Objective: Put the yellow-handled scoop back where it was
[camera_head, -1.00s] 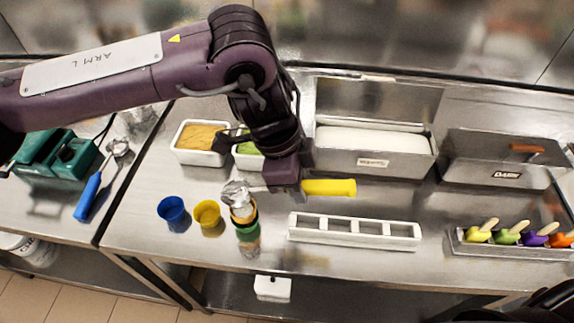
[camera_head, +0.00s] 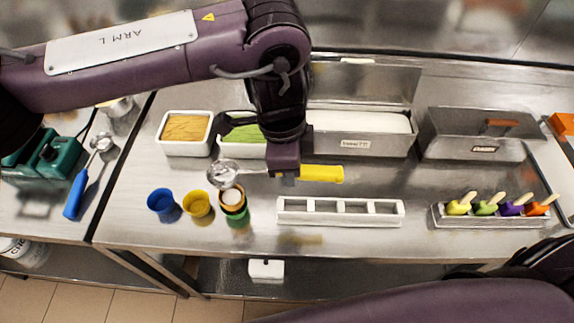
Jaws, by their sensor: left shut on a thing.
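The yellow-handled scoop (camera_head: 322,174) is in my left gripper (camera_head: 284,172), which is shut on it. Its yellow handle sticks out to the right of the jaws. Its metal bowl (camera_head: 223,174) points left, above or just behind a small stack of cups (camera_head: 233,203). The scoop is held roughly level over the steel counter; its exact height cannot be told. My right gripper is not in view; only a purple arm part shows at the lower right.
A blue-handled scoop (camera_head: 76,194) lies on the left counter. A yellow tub (camera_head: 186,146), a green tub (camera_head: 240,140) and a steel bin (camera_head: 362,143) stand behind. A white slotted holder (camera_head: 340,220) and a tray of colored pops (camera_head: 490,222) lie in front. Blue (camera_head: 161,201) and yellow (camera_head: 197,204) cups stand left.

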